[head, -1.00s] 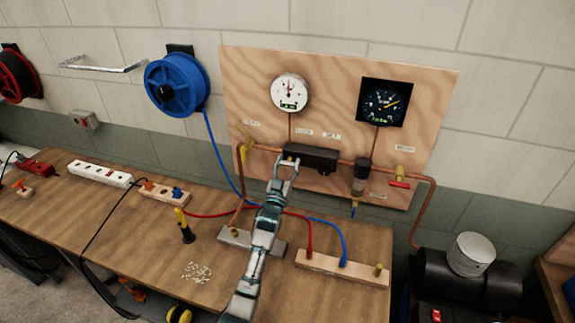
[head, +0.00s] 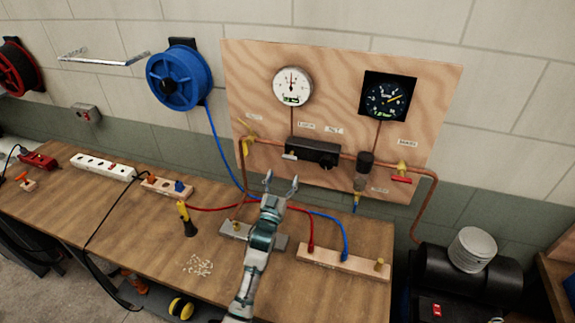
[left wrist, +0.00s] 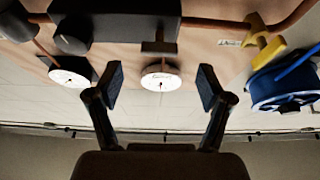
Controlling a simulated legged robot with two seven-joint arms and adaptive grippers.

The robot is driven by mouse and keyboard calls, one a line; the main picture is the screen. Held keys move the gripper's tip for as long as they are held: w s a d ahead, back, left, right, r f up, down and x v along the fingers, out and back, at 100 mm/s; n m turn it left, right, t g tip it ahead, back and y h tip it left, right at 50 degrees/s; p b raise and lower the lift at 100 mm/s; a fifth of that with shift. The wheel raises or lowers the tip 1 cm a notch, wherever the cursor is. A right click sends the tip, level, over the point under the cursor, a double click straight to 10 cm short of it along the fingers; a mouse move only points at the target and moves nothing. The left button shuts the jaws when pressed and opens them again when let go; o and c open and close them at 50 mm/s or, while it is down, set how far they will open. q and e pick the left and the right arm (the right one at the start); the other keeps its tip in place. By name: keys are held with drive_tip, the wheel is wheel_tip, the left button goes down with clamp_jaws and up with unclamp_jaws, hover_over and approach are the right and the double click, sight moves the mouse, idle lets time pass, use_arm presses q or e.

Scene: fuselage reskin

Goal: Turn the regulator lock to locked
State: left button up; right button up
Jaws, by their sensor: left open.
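The regulator (head: 316,150) is a black box on the pipe of the plywood board. A small pale lock lever (head: 289,156) shows at its left end, roughly sideways, and a round dark knob (head: 326,160) is at its right. The regulator (left wrist: 125,20) appears inverted at the top of the left wrist view, with a dark T-shaped lever (left wrist: 160,46) and the knob (left wrist: 73,36). My left gripper (head: 282,183) is open and empty, below and apart from the lever. Its spread fingers (left wrist: 160,88) also show in the wrist view. My right gripper is not seen.
Two gauges (head: 293,87) (head: 386,97) are above the regulator. A yellow valve handle (head: 246,145) is to its left, a red-handled valve (head: 402,175) to its right. Blue and red hoses cross the bench (head: 130,232) below. Open air lies between gripper and board.

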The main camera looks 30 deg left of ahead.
use_arm(q)
drive_tip(key=v, duration=0.4)
drive_tip(key=shift+s, duration=0.1)
drive_tip(key=shift+f, duration=0.1)
idle(0.3)
